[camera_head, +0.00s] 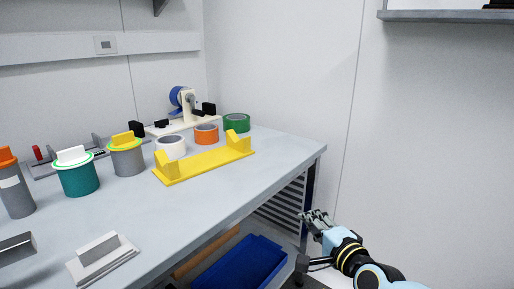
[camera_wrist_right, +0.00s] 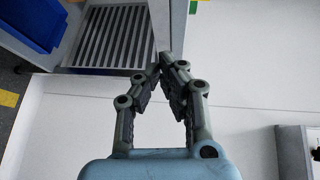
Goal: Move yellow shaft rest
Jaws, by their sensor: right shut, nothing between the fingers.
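The yellow shaft rest (camera_head: 205,165) is a long flat bar with an upright block at each end. It lies on the table in the head view, towards the right part of the top. My right gripper (camera_head: 308,215) is off the table's right edge, lower than the top and well apart from the shaft rest. In the right wrist view the right gripper's fingertips (camera_wrist_right: 163,66) meet with nothing between them. The shaft rest does not show in the right wrist view. My left gripper is not in view.
The table (camera_head: 240,190) also holds white (camera_head: 171,147), orange (camera_head: 206,134) and green (camera_head: 237,122) rolls, a teal container (camera_head: 77,178), a grey container (camera_head: 127,160) and a white block (camera_head: 103,256). A blue bin (camera_head: 240,265) sits beneath. Bare tabletop lies in front of the shaft rest.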

